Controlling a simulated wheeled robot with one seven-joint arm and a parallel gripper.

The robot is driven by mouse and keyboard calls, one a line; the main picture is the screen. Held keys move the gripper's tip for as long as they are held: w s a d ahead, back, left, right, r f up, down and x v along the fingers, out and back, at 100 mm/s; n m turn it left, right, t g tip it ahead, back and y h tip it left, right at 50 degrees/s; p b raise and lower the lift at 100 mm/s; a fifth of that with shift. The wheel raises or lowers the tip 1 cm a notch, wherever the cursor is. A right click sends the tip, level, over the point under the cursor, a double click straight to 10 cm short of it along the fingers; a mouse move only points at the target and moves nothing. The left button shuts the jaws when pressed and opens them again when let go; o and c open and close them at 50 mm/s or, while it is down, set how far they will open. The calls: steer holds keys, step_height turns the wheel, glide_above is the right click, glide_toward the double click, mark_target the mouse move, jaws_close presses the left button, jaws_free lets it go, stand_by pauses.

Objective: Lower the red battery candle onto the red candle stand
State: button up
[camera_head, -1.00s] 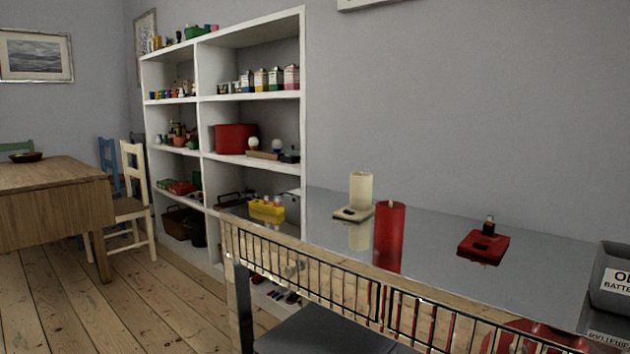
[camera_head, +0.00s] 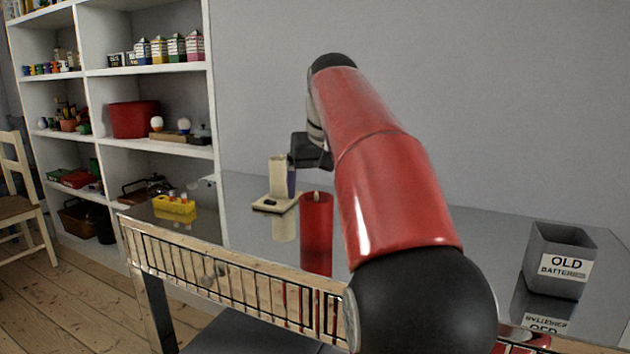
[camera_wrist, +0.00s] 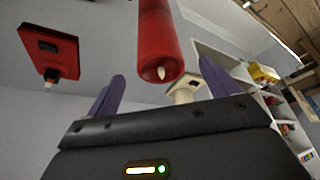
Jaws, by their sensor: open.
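The red candle (camera_head: 316,235) stands upright on the shiny grey table (camera_head: 460,225), with its reflection below it. In the wrist view the red candle (camera_wrist: 158,35) shows between and beyond the two purple fingers, wick end towards me. My gripper (camera_wrist: 161,72) is open and empty. In the head view my gripper (camera_head: 291,178) is above the table, near the cream candle and behind the red one. The red candle stand (camera_wrist: 48,52) is bare, off to the left in the wrist view. In the head view my arm hides it.
A cream candle (camera_head: 277,178) stands on a cream stand (camera_head: 268,207) close by the red candle. A grey box (camera_head: 545,245) labelled old batteries stands at the table's right. A yellow holder (camera_head: 174,205) is at the left end. White shelves (camera_head: 150,70) stand beyond; the table's right middle looks clear.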

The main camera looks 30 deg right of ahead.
mark_target(315, 195)
steer(key=shift+b+x, duration=3)
steer(key=shift+x, duration=0.9)
steer(key=shift+w+r, duration=0.1)
steer(key=c, duration=1.2)
steer(key=shift+o, duration=0.2)
steer(key=shift+r+p, duration=2.6)
steer(key=shift+p, duration=0.25)
steer(key=shift+f, duration=0.1)
